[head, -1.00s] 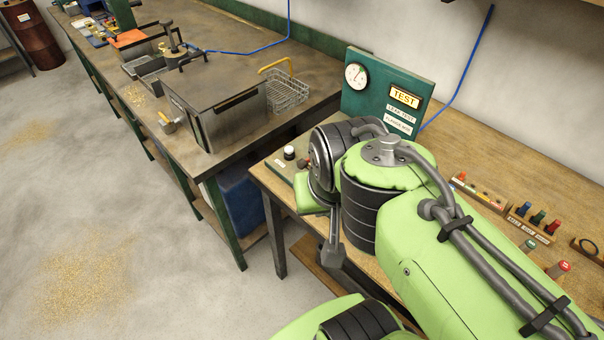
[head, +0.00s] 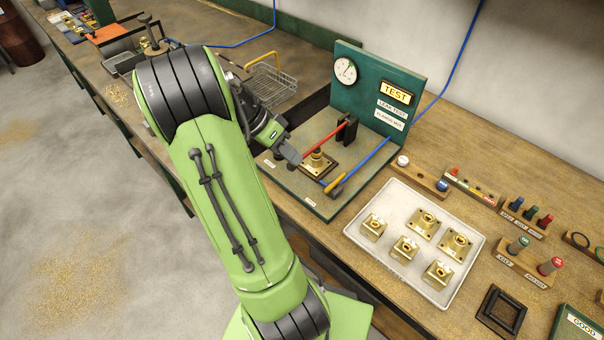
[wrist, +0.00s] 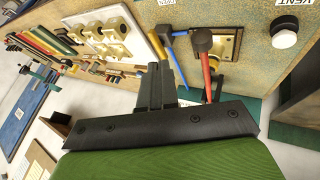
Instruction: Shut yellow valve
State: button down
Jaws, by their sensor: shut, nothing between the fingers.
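A short yellow handle (head: 337,184) lies at the right front of the green test board (head: 318,208), beside a blue lever (head: 362,163). In the wrist view the yellow handle (wrist: 164,30) shows near the top, by the blue lever (wrist: 177,62). A red lever (head: 325,138) slants over the board above a brass fitting (head: 316,162). My gripper (head: 291,153) is near the red lever's lower end, left of the yellow handle and apart from it. In the wrist view my gripper (wrist: 155,75) has its dark fingers together and empty. Whether it touches the red lever is unclear.
A white tray (head: 360,240) of brass parts stands right of the board. A gauge (head: 345,70) is on the upright green panel. A white knob (wrist: 285,35) marked VENT sits at the board's other end. A wire basket (head: 272,88) is behind my arm.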

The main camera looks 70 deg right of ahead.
aim_at(335, 184)
jog(key=shift+s+f, duration=0.1)
jog(key=shift+s, duration=0.05)
jog(key=b+x, duration=0.2)
jog(key=x, duration=0.7)
jog(key=shift+s+f, duration=0.15)
jog(key=shift+f, duration=0.2)
jog(key=shift+b, duration=0.3)
